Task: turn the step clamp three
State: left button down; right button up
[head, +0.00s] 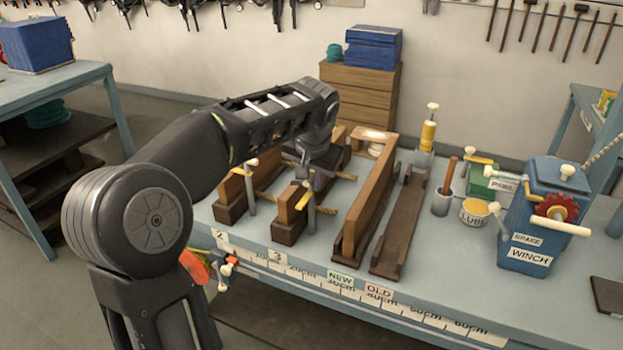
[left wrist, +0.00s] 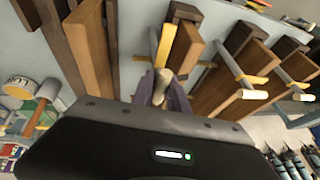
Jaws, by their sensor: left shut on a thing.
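The step clamp three (head: 311,195) stands upright at a wooden block behind the label 3 (head: 277,256), a steel bar with yellow parts. My left gripper (head: 308,172) reaches down over the clamp from above. In the left wrist view its fingers (left wrist: 162,92) are shut on the cream handle. The fingertips are hard to make out in the head view. My right gripper is not in view.
Another clamp (head: 250,190) stands close on the left. Long wooden rails (head: 368,200) lie on the right. The bench front edge carries a ruler strip (head: 420,318).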

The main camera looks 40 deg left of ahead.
pick_arm(q)
jog(key=c, duration=1.3)
grip_release()
jog(key=shift+r, duration=0.1)
jog(key=v, duration=0.7)
jog(key=shift+s+d+r+b, duration=0.1)
jog(key=shift+r+b, duration=0.2)
